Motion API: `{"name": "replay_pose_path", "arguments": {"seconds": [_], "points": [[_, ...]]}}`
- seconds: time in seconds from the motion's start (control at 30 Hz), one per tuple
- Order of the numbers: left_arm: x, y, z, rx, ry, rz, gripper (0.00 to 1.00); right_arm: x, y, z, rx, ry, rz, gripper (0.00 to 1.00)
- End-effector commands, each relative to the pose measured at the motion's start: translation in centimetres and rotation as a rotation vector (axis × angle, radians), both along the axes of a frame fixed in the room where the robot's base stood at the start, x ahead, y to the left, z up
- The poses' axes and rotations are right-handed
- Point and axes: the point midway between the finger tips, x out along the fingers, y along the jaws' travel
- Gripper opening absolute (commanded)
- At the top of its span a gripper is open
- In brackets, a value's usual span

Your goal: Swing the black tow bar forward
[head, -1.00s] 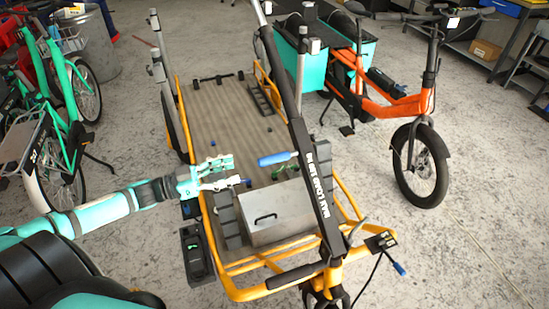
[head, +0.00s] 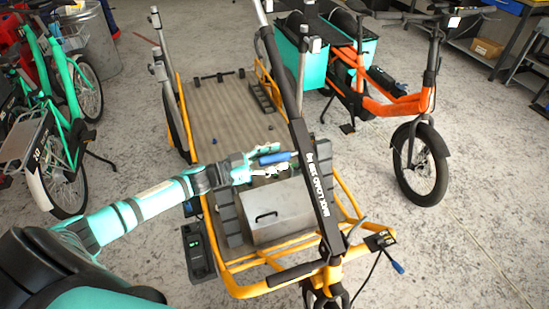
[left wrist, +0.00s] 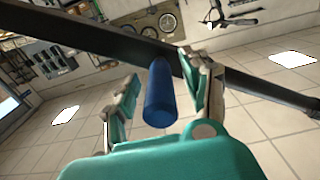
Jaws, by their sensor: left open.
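The black tow bar (head: 312,170) rises steeply over the front of the yellow-framed cargo bike, with white lettering on its lower part. A blue handle (head: 275,157) sticks out from its left side. My left gripper (head: 264,163) is open at this handle. In the left wrist view the blue handle (left wrist: 160,98) lies between the two spread fingers, with a gap visible on the left. The dark bar (left wrist: 110,38) crosses behind it. Whether the right finger touches the handle or bar is unclear. My right gripper is not in view.
A grey box (head: 275,213) sits on the cargo deck (head: 219,110) below my left gripper. An orange bike (head: 400,105) stands to the right and green bikes (head: 62,110) to the left. The floor at the lower right is clear.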

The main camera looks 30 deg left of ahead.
Motion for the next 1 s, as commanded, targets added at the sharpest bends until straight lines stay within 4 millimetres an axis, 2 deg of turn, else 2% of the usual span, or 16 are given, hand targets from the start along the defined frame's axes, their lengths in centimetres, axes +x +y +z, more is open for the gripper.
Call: {"name": "replay_pose_path", "arguments": {"seconds": [0.1, 0.4, 0.47, 0.77, 1.0], "points": [[-0.02, 0.01, -0.02, 0.000, 0.000, 0.000, 0.45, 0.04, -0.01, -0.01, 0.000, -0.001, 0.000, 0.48], [-0.04, 0.02, -0.01, 0.000, 0.000, 0.000, 0.06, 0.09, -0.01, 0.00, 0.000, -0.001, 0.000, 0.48], [-0.04, 0.03, -0.01, 0.000, 0.000, 0.000, 0.00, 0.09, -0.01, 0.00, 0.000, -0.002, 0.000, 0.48], [-0.04, 0.03, 0.02, 0.001, -0.001, 0.000, 0.00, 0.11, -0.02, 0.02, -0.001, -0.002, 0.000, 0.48], [-0.01, 0.05, 0.84, 0.023, -0.022, -0.001, 0.00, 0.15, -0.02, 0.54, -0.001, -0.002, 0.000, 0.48]]}}
